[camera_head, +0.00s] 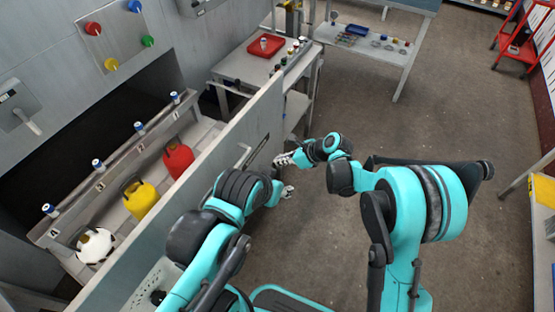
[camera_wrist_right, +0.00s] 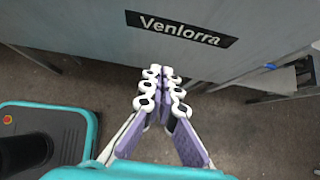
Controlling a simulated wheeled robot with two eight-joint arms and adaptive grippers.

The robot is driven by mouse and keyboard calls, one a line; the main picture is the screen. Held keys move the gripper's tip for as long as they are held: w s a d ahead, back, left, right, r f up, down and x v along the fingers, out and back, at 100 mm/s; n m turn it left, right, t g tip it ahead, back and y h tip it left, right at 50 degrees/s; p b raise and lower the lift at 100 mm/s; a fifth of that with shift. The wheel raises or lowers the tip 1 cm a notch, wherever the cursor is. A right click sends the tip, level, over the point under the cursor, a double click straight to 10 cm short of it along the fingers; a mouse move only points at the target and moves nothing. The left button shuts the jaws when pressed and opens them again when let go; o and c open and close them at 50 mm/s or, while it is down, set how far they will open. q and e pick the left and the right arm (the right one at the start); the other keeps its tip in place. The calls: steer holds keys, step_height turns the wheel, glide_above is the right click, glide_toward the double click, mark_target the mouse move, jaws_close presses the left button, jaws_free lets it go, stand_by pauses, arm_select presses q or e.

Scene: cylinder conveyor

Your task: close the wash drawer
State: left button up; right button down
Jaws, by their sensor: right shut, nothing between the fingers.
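The wash drawer (camera_head: 225,143) is a long grey drawer pulled out from the machine on the left.
A table with a red tray (camera_head: 266,45) stands beyond. The floor (camera_head: 290,255) at right is mostly clear.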

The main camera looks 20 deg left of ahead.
mark_target(253, 160)
steer(key=a+f+b, duration=0.1)
steer(key=a, duration=0.2)
steer(key=a+f+b, duration=0.1)
steer(key=a+f, duration=0.1)
steer(key=a, duration=0.1)
steer(key=a+f+b, duration=0.1)
steer(key=a+f, duration=0.1)
steer(key=a, duration=0.1)
steer(key=shift+w+a+f, duration=0.1)
steer(key=shift+w+f, duration=0.1)
steer(key=shift+w, duration=0.2)
steer(key=shift+w+a, duration=0.1)
